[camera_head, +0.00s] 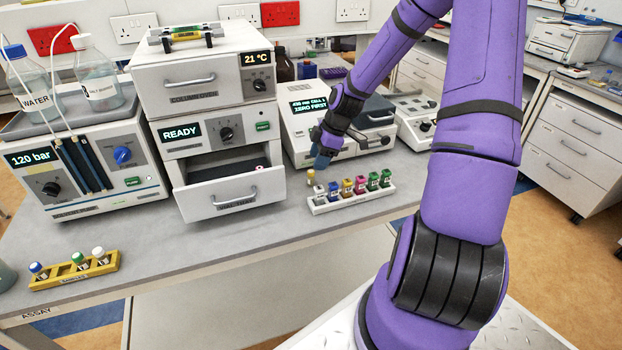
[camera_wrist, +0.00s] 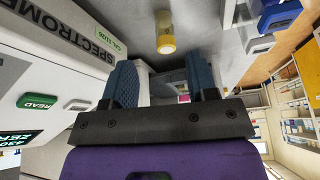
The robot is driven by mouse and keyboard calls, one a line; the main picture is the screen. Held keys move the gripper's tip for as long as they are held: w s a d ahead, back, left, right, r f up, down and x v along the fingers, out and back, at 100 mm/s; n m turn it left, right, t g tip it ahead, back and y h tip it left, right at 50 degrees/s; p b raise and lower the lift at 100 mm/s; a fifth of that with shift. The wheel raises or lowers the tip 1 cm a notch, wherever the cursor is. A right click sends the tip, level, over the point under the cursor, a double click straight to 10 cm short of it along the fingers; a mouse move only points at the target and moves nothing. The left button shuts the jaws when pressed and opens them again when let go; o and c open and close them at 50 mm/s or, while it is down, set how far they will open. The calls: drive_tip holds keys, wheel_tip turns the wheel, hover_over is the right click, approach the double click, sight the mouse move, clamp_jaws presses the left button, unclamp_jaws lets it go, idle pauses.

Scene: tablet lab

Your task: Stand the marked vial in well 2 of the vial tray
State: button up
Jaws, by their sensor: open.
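My gripper (camera_head: 322,158) is in front of the spectrometer, above the bench; in the wrist view its two blue fingers (camera_wrist: 161,78) are apart with nothing held between them. A small vial with a yellow cap (camera_head: 312,177) is just below it, by the left end of a white rack. In the wrist view the yellow-capped vial (camera_wrist: 165,42) is beyond the fingertips, apart from them. I cannot make out a mark on it. The drawer (camera_head: 219,201) is pulled open, with a dark insert and a small pink thing inside; its wells are too small to tell.
The white rack (camera_head: 352,200) holds several vials with coloured caps. A yellow rack (camera_head: 75,272) with 3 capped vials lies at the front left. The spectrometer (camera_head: 300,118) stands close behind my gripper. Bench top in front of the drawer is clear.

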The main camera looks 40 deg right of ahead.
sight(311, 171)
drive_tip(key=x, duration=0.4)
drive_tip(key=shift+s+a, duration=0.25)
drive_tip(key=shift+a, duration=0.15)
drive_tip(key=shift+w+a+f, duration=0.1)
drive_tip(key=shift+f, duration=0.4)
clamp_jaws()
